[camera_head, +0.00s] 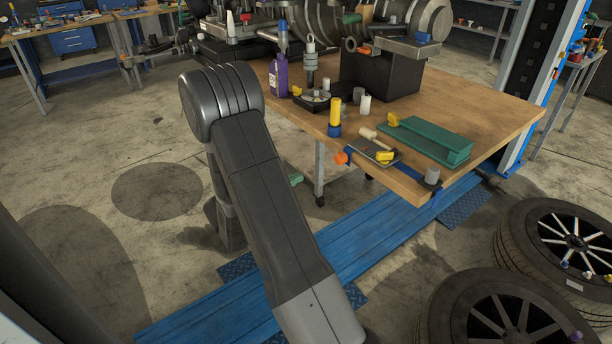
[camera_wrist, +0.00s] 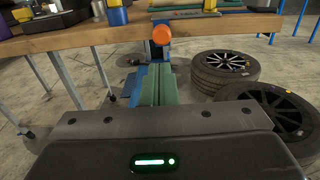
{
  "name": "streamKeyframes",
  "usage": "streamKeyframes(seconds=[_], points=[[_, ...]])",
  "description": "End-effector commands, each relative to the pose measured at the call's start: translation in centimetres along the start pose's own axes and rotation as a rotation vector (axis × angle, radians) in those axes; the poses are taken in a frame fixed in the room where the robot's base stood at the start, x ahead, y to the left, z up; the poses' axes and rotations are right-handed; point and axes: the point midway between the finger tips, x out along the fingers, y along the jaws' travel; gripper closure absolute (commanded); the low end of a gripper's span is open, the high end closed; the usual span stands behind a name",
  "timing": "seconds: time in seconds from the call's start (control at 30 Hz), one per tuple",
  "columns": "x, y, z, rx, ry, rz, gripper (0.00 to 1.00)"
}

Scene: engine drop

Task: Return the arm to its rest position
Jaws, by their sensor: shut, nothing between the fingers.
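My arm crosses the middle of the head view, bent at a dark rounded joint, with its lower link reaching toward the bottom edge. My gripper (camera_wrist: 160,72) shows in the wrist view with its two green fingers side by side, shut and empty. It points toward the table's front edge from below the tabletop height and is clear of it. In the head view the arm hides most of the gripper; a small green tip (camera_head: 295,179) shows just right of the arm.
The wooden workbench (camera_head: 503,122) holds a green block (camera_head: 425,140), a purple bottle (camera_head: 279,77), a yellow cylinder (camera_head: 335,118) and engine parts. An orange end (camera_wrist: 161,34) overhangs its edge. Tyres (camera_head: 515,235) lie at right. A blue lift ramp (camera_head: 330,245) runs along the floor.

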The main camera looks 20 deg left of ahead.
Motion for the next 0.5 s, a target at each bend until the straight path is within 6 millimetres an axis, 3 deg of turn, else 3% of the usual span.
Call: streamKeyframes(seconds=[0.2, 0.5], points=[[-1.40, 0.00, -0.01, 0.000, 0.000, 0.001, 1.00], [-1.47, -0.02, 0.01, -0.001, 0.000, 0.000, 1.00]])
